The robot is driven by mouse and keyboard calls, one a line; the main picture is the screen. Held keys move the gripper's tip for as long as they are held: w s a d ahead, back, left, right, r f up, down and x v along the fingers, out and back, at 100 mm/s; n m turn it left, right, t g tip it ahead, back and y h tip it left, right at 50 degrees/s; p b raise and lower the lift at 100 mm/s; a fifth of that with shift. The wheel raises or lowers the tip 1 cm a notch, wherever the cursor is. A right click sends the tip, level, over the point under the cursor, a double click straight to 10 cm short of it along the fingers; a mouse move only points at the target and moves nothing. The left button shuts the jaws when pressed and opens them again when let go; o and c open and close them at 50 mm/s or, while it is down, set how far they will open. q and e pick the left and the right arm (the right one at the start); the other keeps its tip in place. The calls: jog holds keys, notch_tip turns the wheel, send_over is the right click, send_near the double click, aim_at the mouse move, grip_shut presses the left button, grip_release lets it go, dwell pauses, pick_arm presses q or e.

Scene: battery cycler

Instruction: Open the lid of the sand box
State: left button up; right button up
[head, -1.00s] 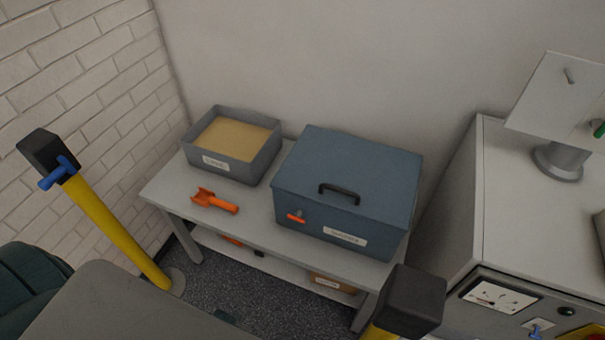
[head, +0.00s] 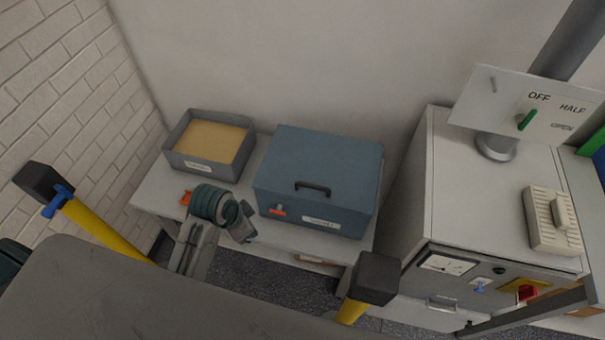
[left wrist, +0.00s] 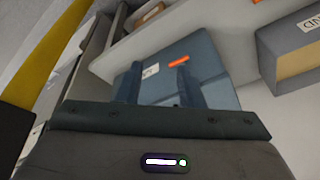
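The blue lidded box (head: 330,170) stands on the bench with its lid down. A black handle (head: 313,187) is on the lid, and an orange latch (head: 278,211) is on the front. The box (left wrist: 215,75), with the orange latch (left wrist: 179,60), also shows in the left wrist view. My left gripper (head: 243,226) is just in front of the box's left front corner. In the left wrist view, my left gripper (left wrist: 158,74) has its two fingers apart with nothing between them. It seems apart from the latch. My right gripper is not in view.
An open grey tray of sand (head: 170,160) stands left of the box on the bench (head: 148,190). An orange scoop (head: 185,198) is partly hidden by my arm. Yellow posts with black tops (head: 375,275) stand in front. A grey cabinet (head: 420,190) is at right.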

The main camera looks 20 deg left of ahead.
aim_at(306, 184)
pick_arm(q)
jog(key=w+d+r+m+h, duration=0.25)
jog(key=w+m, duration=0.25)
jog(key=w, duration=0.4)
jog(key=w+d+r+m+h, duration=0.1)
jog(key=w+d+r+m, duration=0.2)
jog(key=w+m, duration=0.35)
jog(key=shift+n+g, duration=0.4)
jog(key=shift+n, duration=0.05)
jog(key=p+x, duration=0.1)
jog(key=x, duration=0.2)
jog(key=w+p+x, duration=0.1)
jog(key=x, duration=0.2)
jog(key=p+x, duration=0.1)
jog(key=x, duration=0.2)
jog(key=shift+w, duration=0.35)
jog(key=shift+w+d+f+p, duration=0.1)
jog(key=shift+d+f+p, duration=0.1)
jog(key=shift+f+p, duration=0.25)
jog(key=shift+f, duration=0.1)
grip_shut()
